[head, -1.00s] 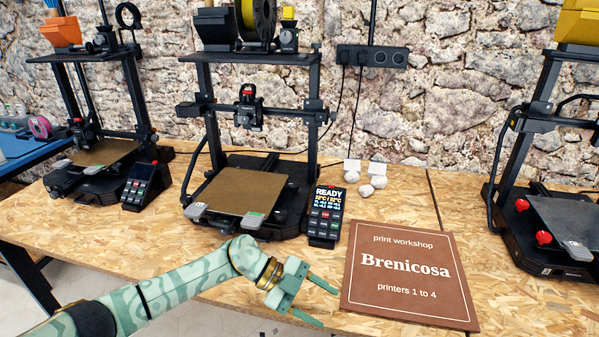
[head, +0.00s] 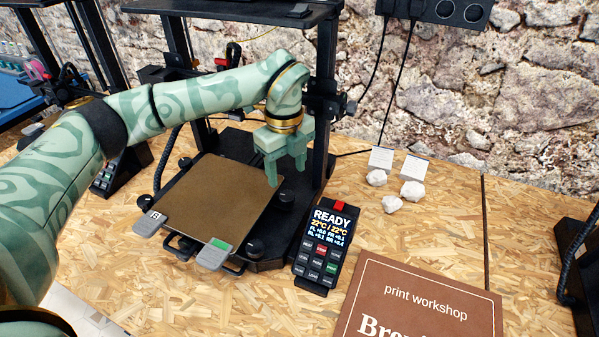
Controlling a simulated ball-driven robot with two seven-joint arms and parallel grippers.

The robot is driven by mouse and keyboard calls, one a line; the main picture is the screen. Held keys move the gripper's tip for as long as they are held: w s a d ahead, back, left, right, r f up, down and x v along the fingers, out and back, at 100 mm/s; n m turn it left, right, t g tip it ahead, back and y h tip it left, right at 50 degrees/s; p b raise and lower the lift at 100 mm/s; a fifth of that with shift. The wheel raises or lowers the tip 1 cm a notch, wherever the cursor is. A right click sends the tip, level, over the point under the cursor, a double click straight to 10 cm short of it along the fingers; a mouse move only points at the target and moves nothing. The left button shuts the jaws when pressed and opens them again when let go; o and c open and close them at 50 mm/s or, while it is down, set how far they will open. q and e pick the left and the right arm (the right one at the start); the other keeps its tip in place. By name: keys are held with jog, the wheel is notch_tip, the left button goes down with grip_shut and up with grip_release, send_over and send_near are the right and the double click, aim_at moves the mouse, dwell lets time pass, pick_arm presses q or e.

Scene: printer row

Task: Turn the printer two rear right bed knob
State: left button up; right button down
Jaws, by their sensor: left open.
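Printer two is the black open-frame printer in the middle, with a brown bed plate (head: 215,196). A dark round knob (head: 286,199) sits at the right side of its bed, toward the rear; it looks like the rear right bed knob. My left gripper (head: 286,177) points down over the rear right corner of the bed. Its pale green fingers are apart with nothing seen between them. The fingertips appear just behind and above the knob; I cannot tell whether they touch anything. My right gripper is out of view.
Another dark knob (head: 255,248) is at the front right of the bed. A black upright (head: 325,95) stands close right of my gripper. A control box (head: 325,247) reading READY stands right of the printer. White stones (head: 411,190) and a brown sign (head: 425,300) lie farther right.

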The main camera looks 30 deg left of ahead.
aim_at(287, 196)
pick_arm(q)
jog(key=shift+w+a+f, duration=0.15)
notch_tip(287, 196, down, 7)
jog(key=b, duration=0.2)
jog(key=shift+b, duration=0.35)
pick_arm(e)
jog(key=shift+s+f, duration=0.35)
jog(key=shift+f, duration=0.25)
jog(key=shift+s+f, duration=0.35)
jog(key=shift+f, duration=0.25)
pick_arm(q)
jog(key=c, duration=1)
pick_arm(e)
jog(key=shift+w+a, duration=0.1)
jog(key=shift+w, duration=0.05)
